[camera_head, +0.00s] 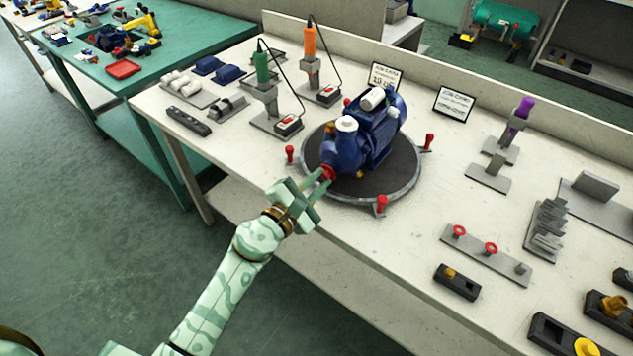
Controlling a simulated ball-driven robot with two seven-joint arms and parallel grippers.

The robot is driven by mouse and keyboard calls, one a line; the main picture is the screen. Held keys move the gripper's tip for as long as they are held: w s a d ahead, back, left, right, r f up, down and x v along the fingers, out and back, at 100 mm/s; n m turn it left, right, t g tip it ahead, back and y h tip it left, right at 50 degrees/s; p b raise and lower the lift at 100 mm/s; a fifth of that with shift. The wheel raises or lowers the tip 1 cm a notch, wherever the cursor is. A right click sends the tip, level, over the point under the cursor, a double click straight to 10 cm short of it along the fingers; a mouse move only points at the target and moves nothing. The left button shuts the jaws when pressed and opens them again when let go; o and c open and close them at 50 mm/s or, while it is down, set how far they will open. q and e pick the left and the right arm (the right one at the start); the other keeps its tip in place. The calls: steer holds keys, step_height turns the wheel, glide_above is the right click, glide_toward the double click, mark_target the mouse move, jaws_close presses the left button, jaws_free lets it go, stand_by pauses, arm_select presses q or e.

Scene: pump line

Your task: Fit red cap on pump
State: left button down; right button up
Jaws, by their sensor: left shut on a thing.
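The blue pump (367,133) stands on a dark round turntable (397,186) in the middle of the workbench. My left gripper (322,182) is shut on the red cap (328,172) at the pump's front left port. The cap is at or very near the port; I cannot tell whether it is seated. The fingers partly hide the cap. My right gripper is not in view.
Red knobs (381,204) stand around the turntable rim. A grey rack (484,255) with red rings lies to the right. Green (262,68) and orange (309,41) screwdrivers stand behind left. The bench front between turntable and rack is clear.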

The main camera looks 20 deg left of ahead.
arm_select(q)
steer(key=shift+w, duration=0.1)
steer(key=c, duration=1.3)
jaws_free()
steer(key=shift+d, duration=0.1)
steer(key=v, duration=0.6)
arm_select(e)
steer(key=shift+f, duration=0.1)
arm_select(q)
steer(key=shift+f, duration=0.1)
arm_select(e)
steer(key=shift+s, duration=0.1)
